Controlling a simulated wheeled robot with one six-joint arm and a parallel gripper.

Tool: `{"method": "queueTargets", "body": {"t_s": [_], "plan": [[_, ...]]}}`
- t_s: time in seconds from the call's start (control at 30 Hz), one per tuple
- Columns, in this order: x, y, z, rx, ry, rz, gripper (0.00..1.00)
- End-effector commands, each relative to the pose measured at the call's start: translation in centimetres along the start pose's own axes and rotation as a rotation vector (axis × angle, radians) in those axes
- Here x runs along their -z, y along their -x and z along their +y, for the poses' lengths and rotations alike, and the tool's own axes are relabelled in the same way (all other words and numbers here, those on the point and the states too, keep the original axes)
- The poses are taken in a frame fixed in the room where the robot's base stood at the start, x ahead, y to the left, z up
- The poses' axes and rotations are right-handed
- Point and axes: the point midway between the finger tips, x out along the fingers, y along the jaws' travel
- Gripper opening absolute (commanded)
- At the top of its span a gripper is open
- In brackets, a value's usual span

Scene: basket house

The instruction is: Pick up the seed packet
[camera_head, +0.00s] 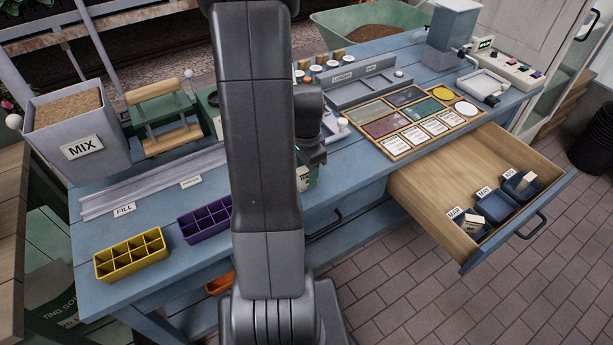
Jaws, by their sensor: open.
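Small pale packet-like pieces stand in the dark blue bins in the open drawer. One (472,222) is in the left bin and one (525,181) is in the right bin. I cannot tell which thing is the seed packet. White printed cards (432,126) lie in the front row of a wooden board (394,155) on the bench. My gripper (316,160) is open, partly hidden behind my dark arm, over the middle of the bench and well left of the drawer. A small white and green thing (303,178) shows just below it, mostly hidden.
The open wooden drawer (425,190) juts out at the right. A yellow cell tray (131,255) and a purple one (204,217) sit at the bench's front left. A MIX bin (83,148) stands behind them. Brick floor lies clear in front at the right.

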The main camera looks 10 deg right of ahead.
Motion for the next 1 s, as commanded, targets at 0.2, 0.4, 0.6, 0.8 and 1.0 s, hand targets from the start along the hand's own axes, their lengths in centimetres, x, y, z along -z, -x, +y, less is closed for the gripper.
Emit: {"method": "queueTargets", "body": {"t_s": [0.2, 0.4, 0.6, 0.8, 1.0], "plan": [[0.04, -1.57, 0.02, -0.001, -0.001, 0.0, 0.49], [0.06, -1.58, -0.01, 0.001, -0.001, 0.0, 0.49], [0.06, -1.56, -0.01, 0.001, -0.001, 0.0, 0.12], [0.06, -1.55, -0.02, 0.001, -0.001, 0.001, 0.01], [0.09, -1.01, -0.07, 0.003, -0.001, 0.002, 0.01]]}}
